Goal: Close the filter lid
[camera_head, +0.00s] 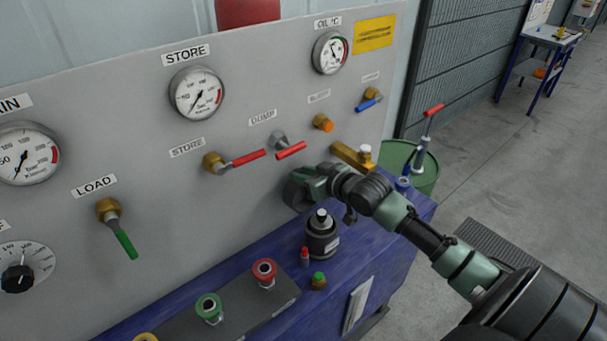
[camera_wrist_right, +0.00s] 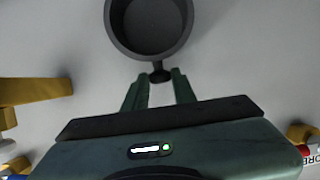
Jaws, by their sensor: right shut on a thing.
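The filter is a round dark grey cup-like piece (camera_wrist_right: 150,28) on the panel face, with a small dark knob (camera_wrist_right: 160,73) at its rim. In the wrist view I look into its round, dark hollow; I cannot tell lid from housing. In the head view it is a dark round shape (camera_head: 295,193) low on the grey panel, partly hidden by my gripper. My right gripper (camera_wrist_right: 160,80) is shut on the knob, one green finger on each side. It also shows in the head view (camera_head: 312,183). My left gripper is not in view.
Above are a red-handled dump valve (camera_head: 290,150) and a brass fitting (camera_head: 350,155). A black canister (camera_head: 321,237) stands on the blue bench (camera_head: 390,250) below my wrist, near red and green buttons (camera_head: 265,272). A green drum (camera_head: 425,175) with a pump stands at the right.

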